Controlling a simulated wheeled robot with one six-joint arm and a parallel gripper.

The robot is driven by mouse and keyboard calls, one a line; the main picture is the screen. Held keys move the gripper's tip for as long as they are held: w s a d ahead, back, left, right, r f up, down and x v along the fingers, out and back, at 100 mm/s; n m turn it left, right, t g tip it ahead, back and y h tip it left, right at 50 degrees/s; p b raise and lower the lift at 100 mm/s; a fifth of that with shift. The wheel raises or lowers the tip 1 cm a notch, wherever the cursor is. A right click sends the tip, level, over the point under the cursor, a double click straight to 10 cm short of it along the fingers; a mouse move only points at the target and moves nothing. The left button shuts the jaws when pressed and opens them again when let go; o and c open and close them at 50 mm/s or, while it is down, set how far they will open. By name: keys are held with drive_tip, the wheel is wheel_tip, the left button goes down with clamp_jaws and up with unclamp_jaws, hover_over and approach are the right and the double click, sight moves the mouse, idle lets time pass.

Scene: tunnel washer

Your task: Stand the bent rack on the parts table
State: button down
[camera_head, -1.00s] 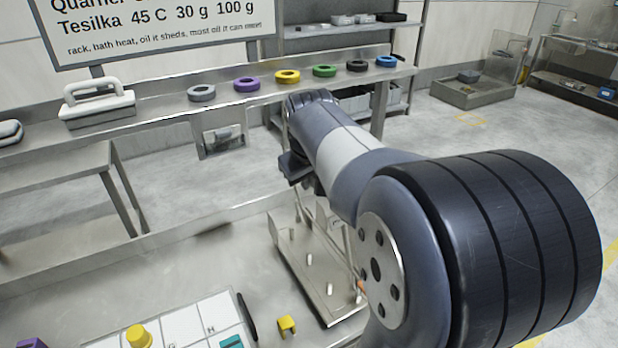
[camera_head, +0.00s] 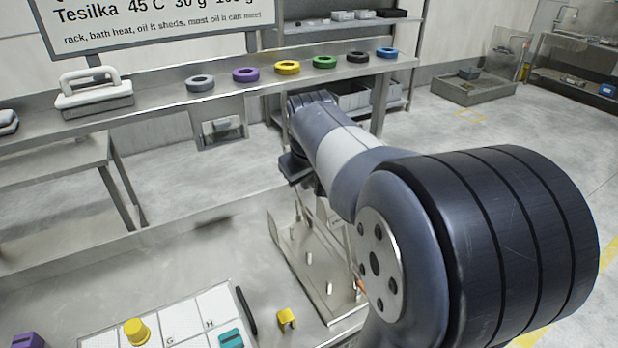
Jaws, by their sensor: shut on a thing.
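The rack (camera_head: 312,268) is a grey metal tray-like plate with upright pegs and thin rods rising from it. It is in the middle of the head view, below my wrist, over the right part of a steel table (camera_head: 150,250). My gripper (camera_head: 301,190) is the dark part at the end of my arm, above the rack's rods. It is shut on the rack, though its fingertips are mostly hidden. My arm hides the rack's right side. I cannot tell whether the rack's base touches the table.
A yellow clip (camera_head: 287,319) and a white panel (camera_head: 185,318) with a yellow knob (camera_head: 136,331) lie in front. Behind, a shelf carries several coloured rings (camera_head: 287,67) and a white handled block (camera_head: 93,97). Bare table lies left of the rack.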

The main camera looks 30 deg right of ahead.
drive_tip(key=shift+f, duration=0.2)
idle(0.6)
drive_tip(key=c, duration=1.5)
unclamp_jaws()
drive_tip(key=shift+o, duration=0.2)
drive_tip(key=shift+s+f, duration=0.1)
drive_tip(key=shift+f, duration=0.1)
drive_tip(key=v, duration=1.1)
drive_tip(key=x, duration=1)
drive_tip(key=shift+f, duration=0.3)
drive_tip(key=shift+w+d+r, duration=0.1)
drive_tip(key=shift+w+r, duration=0.1)
drive_tip(key=shift+w, duration=0.1)
